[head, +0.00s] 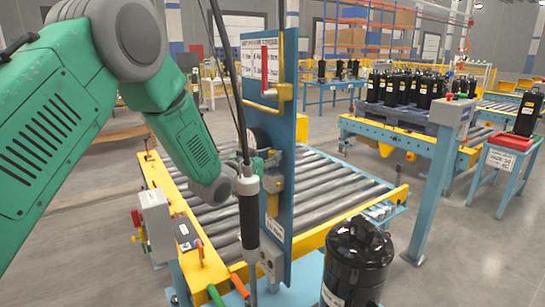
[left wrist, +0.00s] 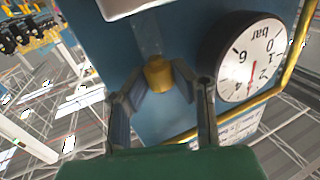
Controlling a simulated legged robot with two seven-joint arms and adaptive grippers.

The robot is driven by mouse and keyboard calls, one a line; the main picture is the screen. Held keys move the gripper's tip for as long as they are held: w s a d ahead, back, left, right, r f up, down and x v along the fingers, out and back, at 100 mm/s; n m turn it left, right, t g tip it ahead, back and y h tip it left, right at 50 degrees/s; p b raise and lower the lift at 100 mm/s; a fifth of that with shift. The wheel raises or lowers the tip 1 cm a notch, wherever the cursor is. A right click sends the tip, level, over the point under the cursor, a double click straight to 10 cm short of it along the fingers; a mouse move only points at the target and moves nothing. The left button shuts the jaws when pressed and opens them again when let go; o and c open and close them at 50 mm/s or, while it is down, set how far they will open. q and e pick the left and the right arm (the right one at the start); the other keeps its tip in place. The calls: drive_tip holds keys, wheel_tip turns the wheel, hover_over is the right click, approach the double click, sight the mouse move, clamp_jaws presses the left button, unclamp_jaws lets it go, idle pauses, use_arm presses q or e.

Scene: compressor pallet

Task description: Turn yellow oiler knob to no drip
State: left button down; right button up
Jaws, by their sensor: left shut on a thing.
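The yellow oiler knob (left wrist: 158,74) shows in the middle of the left wrist view, against a blue panel. My left gripper (left wrist: 157,82) has a finger on each side of the knob and is shut on it. In the head view my green left arm reaches from the left to the blue upright panel (head: 285,90). The gripper there is largely hidden behind a hanging black and white tool, and I cannot make out the knob. My right gripper is not in view.
A round pressure gauge (left wrist: 250,57) sits right of the knob, close to a yellow pipe (left wrist: 285,85). The hanging tool (head: 248,205) is in front of the panel. A roller conveyor (head: 330,185) runs behind it. A black compressor (head: 357,265) stands at the lower right.

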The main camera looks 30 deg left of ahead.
use_arm(q)
drive_tip(key=shift+s+f, duration=0.1)
drive_tip(key=shift+f, duration=0.3)
drive_tip(key=c, duration=1.5)
unclamp_jaws()
drive_tip(key=shift+c, duration=0.2)
drive_tip(key=shift+o, duration=1.1)
drive_tip(key=shift+s+r, duration=0.1)
drive_tip(key=shift+r, duration=0.05)
drive_tip(key=shift+a+r, duration=0.1)
drive_tip(key=shift+a, duration=0.1)
drive_tip(key=shift+s, duration=0.15)
drive_tip(key=s+a, duration=0.2)
drive_tip(key=s, duration=0.9)
drive_tip(key=shift+s+a, duration=0.2)
drive_tip(key=shift+s, duration=0.1)
